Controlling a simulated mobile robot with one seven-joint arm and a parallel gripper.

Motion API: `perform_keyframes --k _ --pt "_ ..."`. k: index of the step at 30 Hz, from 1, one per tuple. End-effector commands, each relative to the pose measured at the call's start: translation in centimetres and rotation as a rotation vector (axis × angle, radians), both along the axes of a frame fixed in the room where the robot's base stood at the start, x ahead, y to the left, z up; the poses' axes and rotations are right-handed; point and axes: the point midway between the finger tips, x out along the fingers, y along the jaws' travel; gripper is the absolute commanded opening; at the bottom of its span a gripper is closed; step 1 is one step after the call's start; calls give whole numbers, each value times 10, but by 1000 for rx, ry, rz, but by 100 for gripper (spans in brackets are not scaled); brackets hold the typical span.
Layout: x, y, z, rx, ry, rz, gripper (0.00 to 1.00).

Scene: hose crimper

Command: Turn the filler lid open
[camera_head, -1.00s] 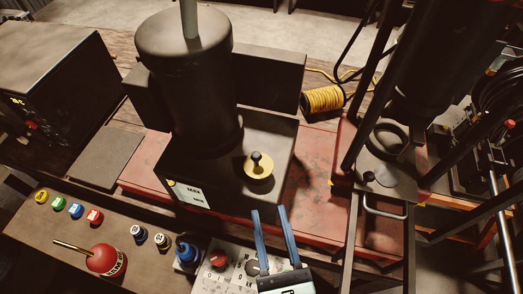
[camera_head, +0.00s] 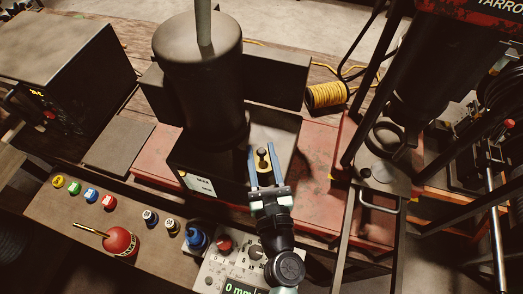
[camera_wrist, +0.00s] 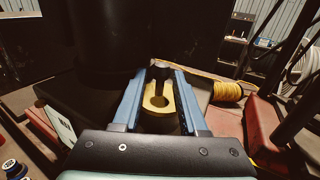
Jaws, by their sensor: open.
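The filler lid (camera_head: 262,170) is a yellow disc with a dark upright knob, on top of the black tank box below the dark cylinder. It also shows in the wrist view (camera_wrist: 157,104), between the fingers. My gripper (camera_head: 263,155) is open, with one blue finger on each side of the lid's knob. In the wrist view my gripper (camera_wrist: 160,75) has its fingertips reaching past the sides of the yellow disc. I cannot tell whether either finger touches the lid.
A dark cylinder (camera_head: 200,75) rises just left of the lid. A yellow cord spool (camera_head: 326,95) lies behind right. A black frame (camera_head: 345,185) stands at right.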

Motion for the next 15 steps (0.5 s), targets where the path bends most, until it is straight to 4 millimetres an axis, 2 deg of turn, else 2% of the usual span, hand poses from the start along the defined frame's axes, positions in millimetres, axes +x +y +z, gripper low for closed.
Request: perform_keyframes --k 8,11,15 --pt "1 0 0 0 0 0 42" --pt "1 0 0 0 0 0 27" --pt "1 0 0 0 0 0 2"
